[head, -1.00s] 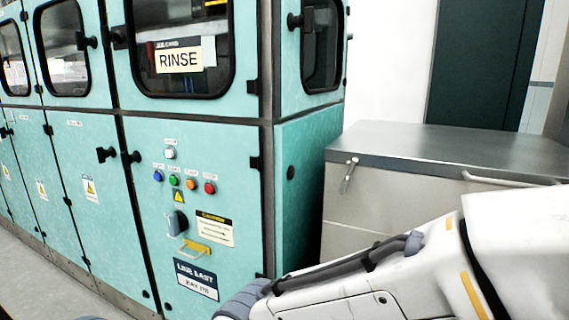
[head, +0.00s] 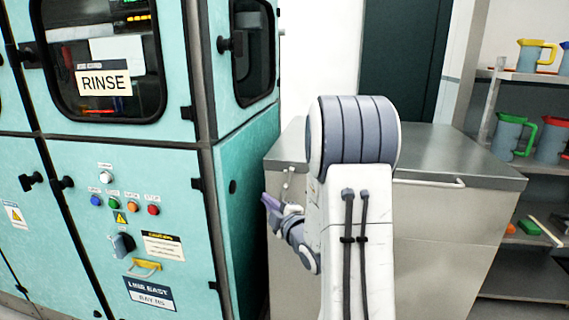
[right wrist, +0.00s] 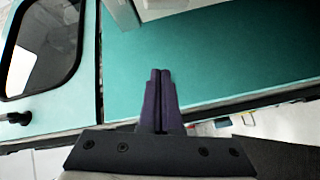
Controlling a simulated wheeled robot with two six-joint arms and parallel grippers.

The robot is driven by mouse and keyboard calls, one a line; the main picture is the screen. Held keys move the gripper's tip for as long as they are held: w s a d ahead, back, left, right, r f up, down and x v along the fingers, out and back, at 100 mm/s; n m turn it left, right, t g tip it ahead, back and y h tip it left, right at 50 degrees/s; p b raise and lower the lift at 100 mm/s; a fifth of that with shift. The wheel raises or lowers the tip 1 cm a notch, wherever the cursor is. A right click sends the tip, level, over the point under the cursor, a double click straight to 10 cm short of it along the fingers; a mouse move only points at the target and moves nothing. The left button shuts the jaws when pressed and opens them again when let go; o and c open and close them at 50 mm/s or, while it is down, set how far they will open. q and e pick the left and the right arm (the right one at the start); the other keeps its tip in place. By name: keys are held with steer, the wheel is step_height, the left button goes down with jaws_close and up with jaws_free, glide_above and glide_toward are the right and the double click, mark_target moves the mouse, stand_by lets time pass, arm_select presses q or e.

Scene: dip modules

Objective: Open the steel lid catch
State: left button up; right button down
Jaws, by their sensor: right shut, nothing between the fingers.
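The steel chest (head: 440,160) stands right of the teal machine, with its lid down. Its small steel catch (head: 287,182) hangs at the lid's front edge near the left corner, and is small and hard to make out. My right gripper (head: 268,202) is just left of and below the catch in the head view, its fingers pointing left; I cannot tell whether it touches. In the right wrist view my right gripper (right wrist: 160,74) is shut and empty, with teal panel beyond it. The catch cannot be made out there. My left gripper is not in view.
The teal machine (head: 240,190) stands close on the left, with buttons and a yellow handle (head: 146,264) on its front. A lid handle (head: 430,183) runs along the chest front. Shelves (head: 535,78) with jugs stand at right. My right arm covers part of the chest.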

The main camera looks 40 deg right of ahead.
steer(key=s+d+r+t+h, duration=0.1)
steer(key=s+d+r+t, duration=0.15)
steer(key=d, duration=0.25)
step_height(320, 180, up, 3)
steer(key=p, duration=0.3)
glide_above(286, 185)
steer(key=w+a, duration=0.2)
steer(key=a, duration=0.1)
steer(key=shift+w+d+n+g, duration=0.1)
steer(key=shift+d+n+g, duration=0.1)
steer(key=shift+n+g, duration=0.1)
steer(key=shift+s+d+f, duration=0.3)
steer(key=shift+s+d, duration=0.2)
steer(key=shift+s, duration=0.15)
steer(key=shift+s+d+f, duration=0.25)
steer(key=shift+s+d, duration=0.25)
steer(key=shift+s, duration=0.1)
steer(key=shift+s+d+f, duration=0.2)
steer(key=shift+s+d, duration=0.1)
steer(key=shift+s, duration=0.1)
